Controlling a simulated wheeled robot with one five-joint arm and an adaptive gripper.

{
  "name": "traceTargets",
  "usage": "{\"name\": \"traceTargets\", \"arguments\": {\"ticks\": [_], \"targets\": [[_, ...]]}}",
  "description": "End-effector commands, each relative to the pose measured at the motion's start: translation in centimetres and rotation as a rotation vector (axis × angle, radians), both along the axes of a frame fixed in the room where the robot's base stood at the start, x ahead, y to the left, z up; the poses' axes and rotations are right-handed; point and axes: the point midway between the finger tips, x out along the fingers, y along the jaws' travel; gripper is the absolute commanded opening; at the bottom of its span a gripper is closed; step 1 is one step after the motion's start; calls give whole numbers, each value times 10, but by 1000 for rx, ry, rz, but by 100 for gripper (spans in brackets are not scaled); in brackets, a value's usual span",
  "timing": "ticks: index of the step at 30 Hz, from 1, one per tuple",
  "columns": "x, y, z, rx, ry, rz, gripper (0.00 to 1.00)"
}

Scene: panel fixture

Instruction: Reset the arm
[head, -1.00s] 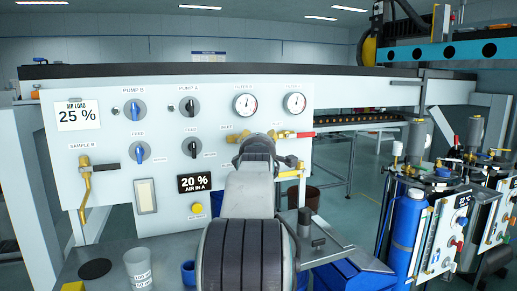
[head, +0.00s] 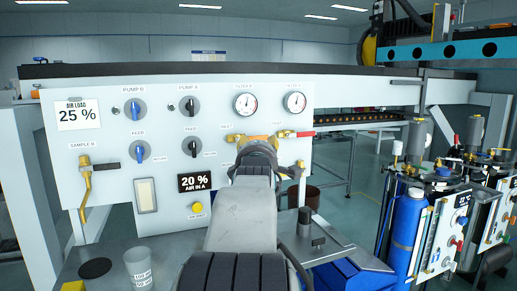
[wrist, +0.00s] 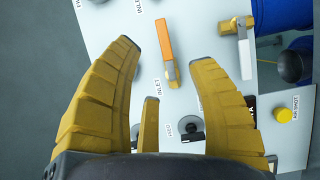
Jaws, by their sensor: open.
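My arm (head: 240,210) reaches from the bottom centre of the head view toward the panel (head: 70,200), and its front part hides some of the panel. In the wrist view my gripper (wrist: 166,55) has three yellow fingers spread apart with nothing held between them. An orange valve handle (wrist: 164,40) by an INLET label shows beyond the gap between the fingertips. The same orange handle (head: 252,138) shows above my wrist in the head view. I cannot judge the exact distance from the fingertips to the handle. My fingers are mostly hidden in the head view.
The panel carries several knobs, a gauge (head: 246,104), a brass sample valve (head: 86,182) and a yellow button (head: 197,208). A clear cup (head: 139,267) stands on the bench at left. A blue cylinder (head: 407,235) stands at right. A pale-handled valve (wrist: 243,52) lies right of my fingers.

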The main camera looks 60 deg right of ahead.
Motion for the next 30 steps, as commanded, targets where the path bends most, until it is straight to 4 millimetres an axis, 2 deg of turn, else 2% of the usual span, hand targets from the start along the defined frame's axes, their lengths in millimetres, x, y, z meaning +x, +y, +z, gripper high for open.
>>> {"name": "traceTargets", "arguments": {"ticks": [13,17,20,23,26,27,30], "targets": [[0,0,0,0,-1,1,53],[10,10,3,37,-16,26,53],[29,34,4,129,-48,77,53],[55,75,2,283,-93,149,53],[78,131,-4,485,-128,217,53],[84,156,-7,570,-137,238,53],[90,217,-17,780,-142,266,53]]}}
